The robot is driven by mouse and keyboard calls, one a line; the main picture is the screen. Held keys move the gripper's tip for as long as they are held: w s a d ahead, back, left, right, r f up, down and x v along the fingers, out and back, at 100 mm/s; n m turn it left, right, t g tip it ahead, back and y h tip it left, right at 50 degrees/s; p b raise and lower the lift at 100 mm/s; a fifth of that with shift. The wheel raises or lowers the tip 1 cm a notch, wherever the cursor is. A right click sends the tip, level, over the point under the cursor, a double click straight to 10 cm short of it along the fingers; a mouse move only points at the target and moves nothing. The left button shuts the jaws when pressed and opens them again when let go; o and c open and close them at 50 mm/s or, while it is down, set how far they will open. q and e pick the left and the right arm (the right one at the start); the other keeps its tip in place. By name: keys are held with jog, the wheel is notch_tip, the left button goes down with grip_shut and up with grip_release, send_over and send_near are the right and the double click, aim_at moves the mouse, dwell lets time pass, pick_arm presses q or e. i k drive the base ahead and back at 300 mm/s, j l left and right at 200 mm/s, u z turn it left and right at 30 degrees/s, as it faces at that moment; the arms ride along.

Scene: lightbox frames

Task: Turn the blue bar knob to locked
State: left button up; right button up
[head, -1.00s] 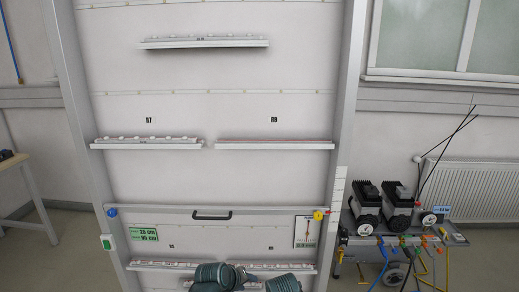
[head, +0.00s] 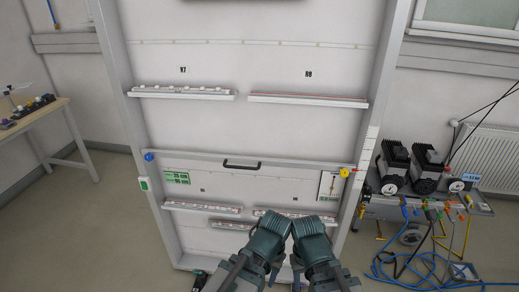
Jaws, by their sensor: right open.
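The blue bar knob (head: 149,157) is small in the head view, at the left end of the cross rail on the tall frame's left post. Its exact angle is too small to read. My two teal-grey forearms rise from the bottom edge, close together, well right of and below the knob. My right gripper (head: 297,272) shows only in part, low between the arms; it is open and away from the knob. A dark part at the bottom edge, left of the arms, may be my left gripper (head: 199,281); its jaws cannot be made out.
A yellow knob (head: 345,172) sits at the rail's right end. A black handle (head: 242,165) is mid-rail; a green sign (head: 176,178) and a green-white box (head: 144,184) are near the blue knob. A workbench (head: 40,118) stands left, pumps (head: 427,168) and hoses right. Floor at left is clear.

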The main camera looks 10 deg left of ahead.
aim_at(148, 157)
jog(key=u, duration=1.25)
jog(key=i+j+z, duration=0.15)
jog(key=i+z, duration=0.2)
jog(key=i+j+z, duration=0.3)
